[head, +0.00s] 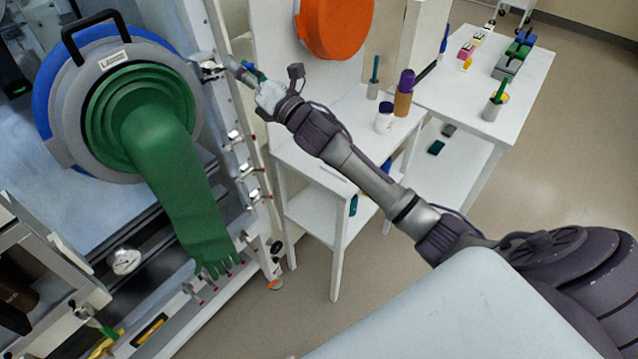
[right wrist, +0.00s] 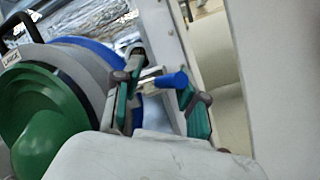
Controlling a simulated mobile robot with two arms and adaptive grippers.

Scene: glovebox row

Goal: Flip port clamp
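The glovebox port (head: 65,110) has a blue and grey ring with a black handle, and a green glove (head: 175,170) hangs from it. The port clamp (head: 209,70) is a small metal piece at the ring's right side, by the frame post. In the right wrist view its metal lever with a blue tip (right wrist: 172,80) points to the right. My right gripper (head: 243,72) is at the clamp. In the right wrist view its teal-padded fingers (right wrist: 163,82) are apart, with the blue-tipped lever between them; contact cannot be told. My left gripper is not in view.
The white frame post (head: 240,150) with several small clamps runs beside the port. An orange round cover (head: 335,25) is at the back. A white table (head: 535,75) with bottles, cups and coloured blocks stands at right. A pressure gauge (head: 124,260) sits below the glove.

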